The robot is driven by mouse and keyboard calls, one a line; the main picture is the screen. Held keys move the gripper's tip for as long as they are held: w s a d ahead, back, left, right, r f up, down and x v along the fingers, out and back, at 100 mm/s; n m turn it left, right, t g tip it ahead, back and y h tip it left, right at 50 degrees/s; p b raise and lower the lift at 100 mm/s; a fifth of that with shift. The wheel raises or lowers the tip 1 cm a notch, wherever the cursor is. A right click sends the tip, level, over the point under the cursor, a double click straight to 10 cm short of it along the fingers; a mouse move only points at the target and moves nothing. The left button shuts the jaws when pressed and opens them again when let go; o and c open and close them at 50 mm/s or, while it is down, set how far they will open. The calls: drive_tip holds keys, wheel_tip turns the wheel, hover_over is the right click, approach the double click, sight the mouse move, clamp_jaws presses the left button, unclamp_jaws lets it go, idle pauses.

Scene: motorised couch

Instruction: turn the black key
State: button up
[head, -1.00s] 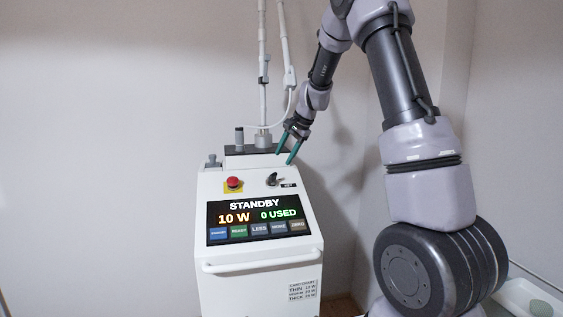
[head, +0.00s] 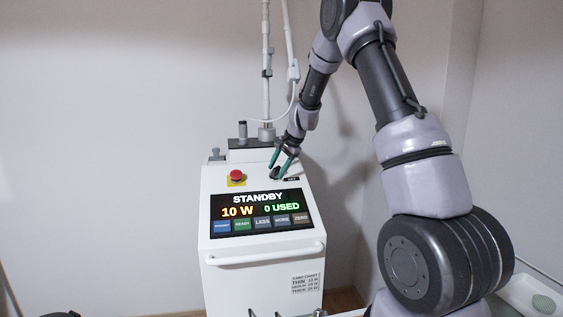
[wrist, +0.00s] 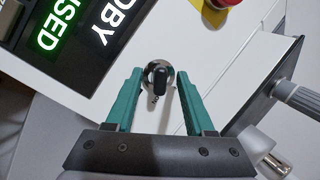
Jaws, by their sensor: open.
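The black key (wrist: 159,83) sits in a round silver keyswitch on the sloped top of the white machine (head: 252,287). In the wrist view it lies between the tips of my gripper's two green fingers (wrist: 158,85), with a gap on each side. In the head view my gripper (head: 279,165) is over the right part of the panel, in front of the label, and the key (head: 275,172) is partly hidden by the fingers. The gripper is open and holds nothing. I cannot tell whether the fingertips reach down to the key's height.
A red stop button (head: 237,175) on a yellow plate is left of the key. The lit display (head: 262,212) reads STANDBY, with buttons below. A white handle bar (head: 265,256) crosses the front. White poles (head: 266,80) stand behind. A tray (head: 535,300) is at right.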

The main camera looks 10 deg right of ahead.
drive_tip(key=shift+w+a+f, duration=0.1)
drive_tip(key=shift+f, duration=0.1)
clamp_jaws()
